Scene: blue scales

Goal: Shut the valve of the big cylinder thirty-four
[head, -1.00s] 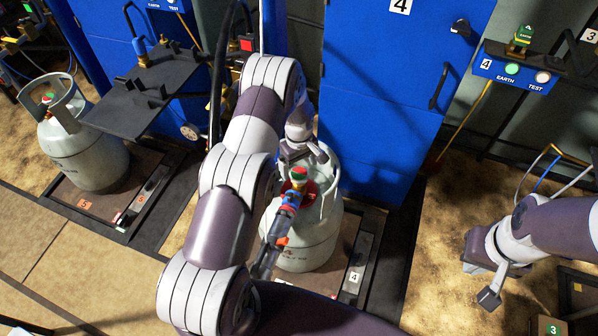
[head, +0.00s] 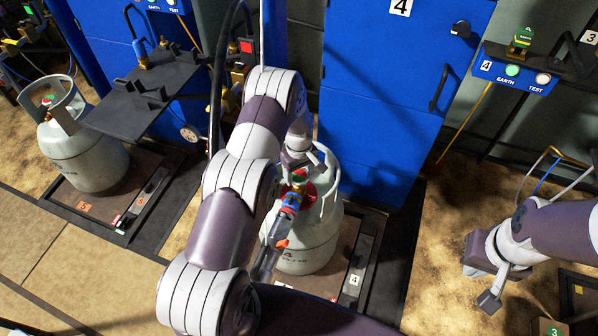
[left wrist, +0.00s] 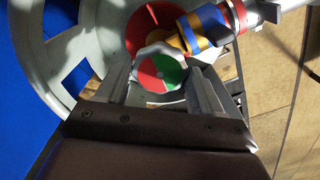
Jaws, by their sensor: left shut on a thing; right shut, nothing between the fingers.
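The big grey cylinder (head: 312,252) stands upright on the scale marked 4; its number is mostly hidden. Its valve handwheel (head: 299,179), with red and green sectors, sits inside the collar, partly covered by my left gripper (head: 300,166). In the left wrist view the handwheel (left wrist: 162,72) lies between the two fingers, which are shut on it. A filling connector (head: 290,204) with blue, yellow and red parts is at the valve, and its black and clear hose part hangs down in front. My right gripper (head: 485,284) is shut and empty, away at the right.
A second grey cylinder (head: 85,155) stands on scale 5 at the left. A black shelf (head: 150,92) juts out left of my arm. The blue cabinet (head: 385,100) is behind the cylinder. An earth/test box (head: 513,75) is at upper right.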

